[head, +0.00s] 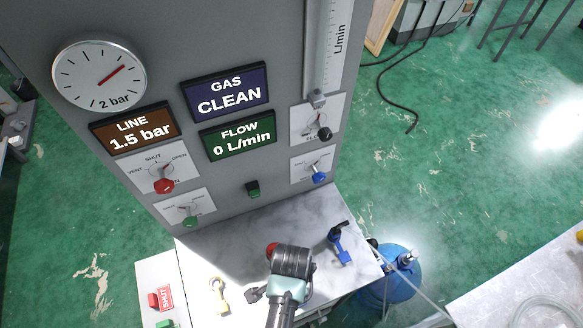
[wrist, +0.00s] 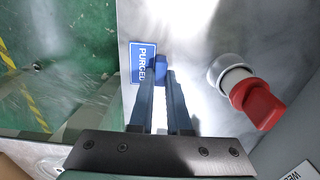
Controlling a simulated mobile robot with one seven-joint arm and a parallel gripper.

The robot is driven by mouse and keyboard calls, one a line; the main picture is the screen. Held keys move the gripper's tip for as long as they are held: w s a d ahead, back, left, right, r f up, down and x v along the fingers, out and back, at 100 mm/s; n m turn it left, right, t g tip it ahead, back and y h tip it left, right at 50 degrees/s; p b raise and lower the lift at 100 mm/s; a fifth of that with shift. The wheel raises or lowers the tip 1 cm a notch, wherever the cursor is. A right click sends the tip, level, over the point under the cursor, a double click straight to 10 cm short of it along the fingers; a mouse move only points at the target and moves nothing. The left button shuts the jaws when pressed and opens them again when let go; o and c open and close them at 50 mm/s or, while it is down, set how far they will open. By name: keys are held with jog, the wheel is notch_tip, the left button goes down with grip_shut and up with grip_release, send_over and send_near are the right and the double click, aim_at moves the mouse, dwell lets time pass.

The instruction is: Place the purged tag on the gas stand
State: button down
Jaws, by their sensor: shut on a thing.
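The purged tag (wrist: 143,64) is a blue plate with white lettering and a blue grip block (wrist: 161,68), seen in the wrist view. My gripper (wrist: 164,76) is shut on that block, with the plate to the left of the fingers. I cannot tell whether the tag touches the surface below. In the head view my wrist (head: 290,262) is over the pale top of the gas stand (head: 215,245) and hides the fingers and tag. The stand's grey panel reads LINE 1.5 bar (head: 133,128), GAS CLEAN (head: 226,90) and FLOW 0 L/min (head: 237,134).
A red knob (wrist: 257,102) on a pale collar stands right of my fingers in the wrist view. On the stand top are a blue piece with a black end (head: 340,244) and a yellow-and-white piece (head: 219,295). A red SHUT tag (head: 164,298) lies at left. A blue cylinder (head: 398,285) stands right.

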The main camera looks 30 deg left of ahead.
jog(key=shift+f, duration=0.2)
jog(key=c, duration=0.9)
grip_release()
jog(key=shift+r, duration=0.1)
